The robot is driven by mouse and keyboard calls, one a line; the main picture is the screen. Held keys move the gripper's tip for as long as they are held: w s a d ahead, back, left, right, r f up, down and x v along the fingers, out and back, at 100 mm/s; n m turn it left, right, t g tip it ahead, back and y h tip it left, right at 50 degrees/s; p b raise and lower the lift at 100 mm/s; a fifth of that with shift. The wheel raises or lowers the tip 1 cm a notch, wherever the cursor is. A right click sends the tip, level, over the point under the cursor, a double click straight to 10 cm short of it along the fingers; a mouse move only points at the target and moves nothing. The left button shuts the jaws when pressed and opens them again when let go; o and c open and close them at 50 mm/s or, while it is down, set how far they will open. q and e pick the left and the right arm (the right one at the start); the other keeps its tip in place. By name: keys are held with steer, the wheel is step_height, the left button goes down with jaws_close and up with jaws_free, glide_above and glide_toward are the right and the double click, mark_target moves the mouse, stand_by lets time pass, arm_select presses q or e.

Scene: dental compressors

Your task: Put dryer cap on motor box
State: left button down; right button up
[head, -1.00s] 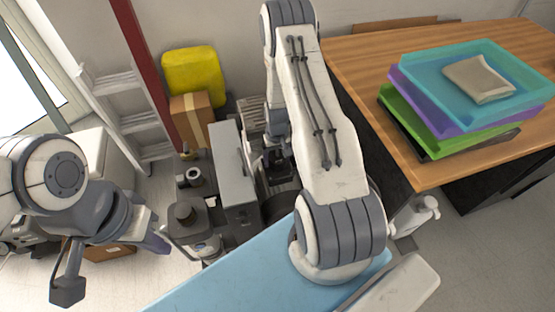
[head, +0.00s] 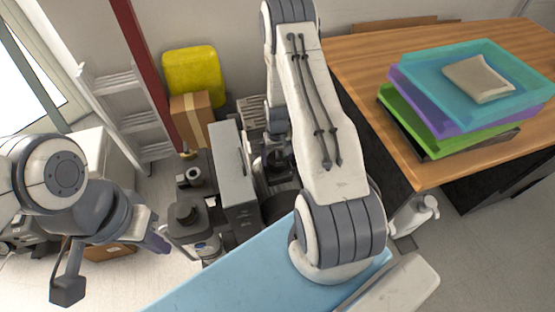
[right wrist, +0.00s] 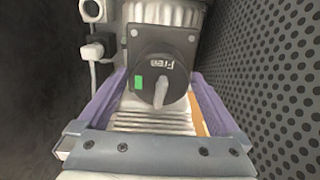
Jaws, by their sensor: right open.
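In the right wrist view a black switch box (right wrist: 160,62) with a round knob, a grey lever and a green mark sits against a ribbed light-grey motor housing (right wrist: 150,118). I cannot tell for sure which part is the dryer cap. The purple fingers of my right gripper (right wrist: 158,88) stand apart, one on each side of the box and ribs, with no clear grip on anything. In the head view my right gripper (head: 277,158) is low among the compressor parts, partly hidden by my arm. My left gripper (head: 158,240) hangs at the left, its fingertips unclear.
A grey cabinet (head: 234,175) stands left of my right gripper, beside a dark-capped canister (head: 187,217). A perforated dark panel (right wrist: 275,70) is close on the right in the wrist view. A wooden table (head: 375,60) with stacked trays (head: 425,130) is at the right.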

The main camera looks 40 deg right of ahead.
arm_select(q)
steer(key=shift+r, duration=0.1)
arm_select(e)
step_height(320, 180, up, 10)
steer(key=shift+r, duration=0.2)
stand_by(0.4)
